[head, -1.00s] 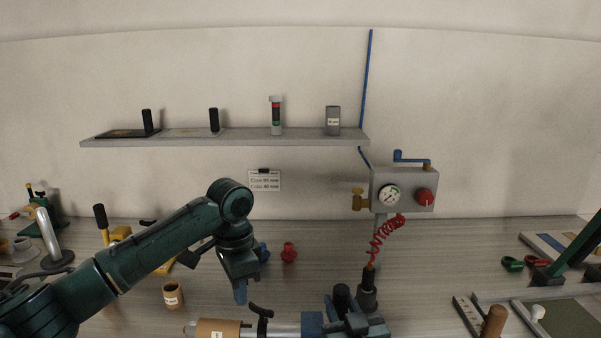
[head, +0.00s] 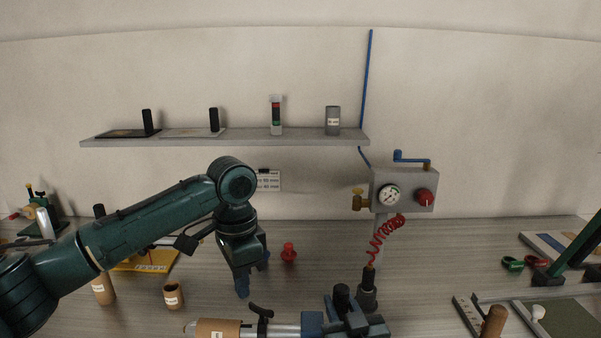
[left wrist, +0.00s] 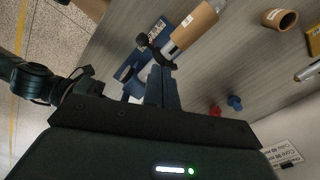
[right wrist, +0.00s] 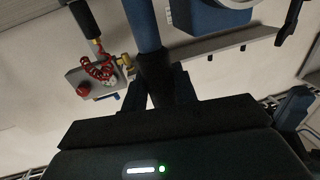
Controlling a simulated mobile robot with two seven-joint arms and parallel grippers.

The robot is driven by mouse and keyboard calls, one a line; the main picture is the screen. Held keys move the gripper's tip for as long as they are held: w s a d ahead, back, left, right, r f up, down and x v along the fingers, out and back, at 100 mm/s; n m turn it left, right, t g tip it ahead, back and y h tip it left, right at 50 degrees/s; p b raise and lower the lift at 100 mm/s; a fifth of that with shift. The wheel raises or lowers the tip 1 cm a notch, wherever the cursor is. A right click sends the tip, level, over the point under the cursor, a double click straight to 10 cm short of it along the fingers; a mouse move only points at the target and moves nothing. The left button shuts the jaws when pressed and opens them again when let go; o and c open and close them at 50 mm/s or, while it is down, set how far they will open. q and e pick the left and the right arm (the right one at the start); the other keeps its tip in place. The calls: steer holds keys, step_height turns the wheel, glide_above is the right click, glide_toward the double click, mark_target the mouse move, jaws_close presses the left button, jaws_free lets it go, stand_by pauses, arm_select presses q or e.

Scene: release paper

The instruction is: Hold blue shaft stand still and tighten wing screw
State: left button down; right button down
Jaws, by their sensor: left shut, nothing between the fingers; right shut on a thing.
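The blue shaft stand (head: 312,323) is at the bottom of the head view, with a silver shaft (head: 285,331) running left from it. The shaft carries a brown core (head: 218,328) and a black collar with a wing-like lever (head: 262,314). My left gripper (head: 242,292) is shut and empty, above and left of the black lever. In the left wrist view its fingers (left wrist: 163,88) point towards the lever (left wrist: 156,42). The stand's block (right wrist: 208,18) is above.
A black-and-grey nozzle (head: 367,292) on a red coiled hose stands behind the stand, below a gauge box (head: 404,190). Loose brown cores (head: 173,296) and a red knob (head: 289,253) are on the table.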

mark_target(261, 310)
arm_select(q)
step_height(261, 310, down, 7)
stand_by(0.6)
steer(key=shift+w+d, duration=0.35)
steer(key=shift+w, duration=0.05)
stand_by(0.9)
steer(key=shift+w+a, duration=0.25)
stand_by(0.4)
steer(key=shift+w+a, duration=0.3)
steer(key=shift+w, duration=0.3)
steer(key=shift+w, duration=0.25)
steer(key=shift+a, duration=0.1)
stand_by(0.3)
